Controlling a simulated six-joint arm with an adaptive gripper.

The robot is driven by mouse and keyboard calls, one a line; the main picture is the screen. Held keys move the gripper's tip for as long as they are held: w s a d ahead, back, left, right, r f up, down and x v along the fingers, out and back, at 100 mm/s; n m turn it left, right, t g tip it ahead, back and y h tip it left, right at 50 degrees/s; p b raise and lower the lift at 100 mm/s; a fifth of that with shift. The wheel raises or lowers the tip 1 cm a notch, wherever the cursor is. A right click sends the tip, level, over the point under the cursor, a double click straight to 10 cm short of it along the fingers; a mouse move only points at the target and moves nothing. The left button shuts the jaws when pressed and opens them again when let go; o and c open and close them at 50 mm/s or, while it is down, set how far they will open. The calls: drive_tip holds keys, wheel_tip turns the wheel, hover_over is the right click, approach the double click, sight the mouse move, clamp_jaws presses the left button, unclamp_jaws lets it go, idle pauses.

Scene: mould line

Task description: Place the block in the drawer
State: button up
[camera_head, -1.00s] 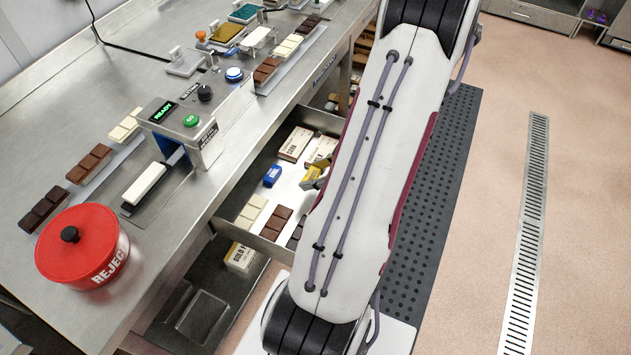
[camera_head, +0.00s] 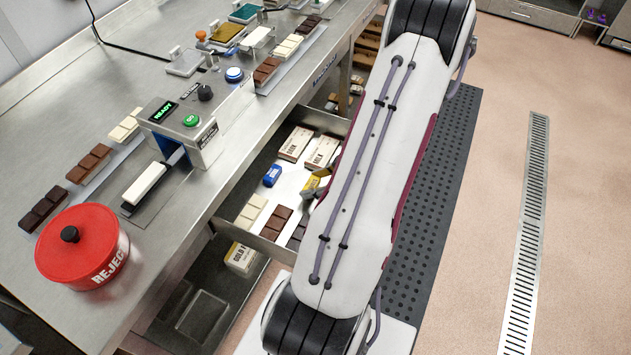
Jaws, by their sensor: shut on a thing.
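The open drawer (camera_head: 246,194) juts from under the steel bench. A yellow block (camera_head: 312,183) shows in part at the drawer's right side, low over or at its floor. My gripper (camera_head: 316,182) is shut on it. My arm hides most of the gripper and part of the block. I cannot tell whether the block touches the drawer floor.
The drawer also holds white cartons (camera_head: 295,143), white chocolate (camera_head: 251,211) and brown chocolate bars (camera_head: 277,222). A red reject pot (camera_head: 82,246) and a press with a green READY display (camera_head: 178,125) stand on the bench. Pale floor (camera_head: 490,200) is free on the right.

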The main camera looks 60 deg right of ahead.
drive_tip(key=shift+f, duration=0.45)
drive_tip(key=o, duration=1)
drive_tip(key=shift+r, duration=0.2)
drive_tip(key=shift+r, duration=0.45)
drive_tip(key=v, duration=1.2)
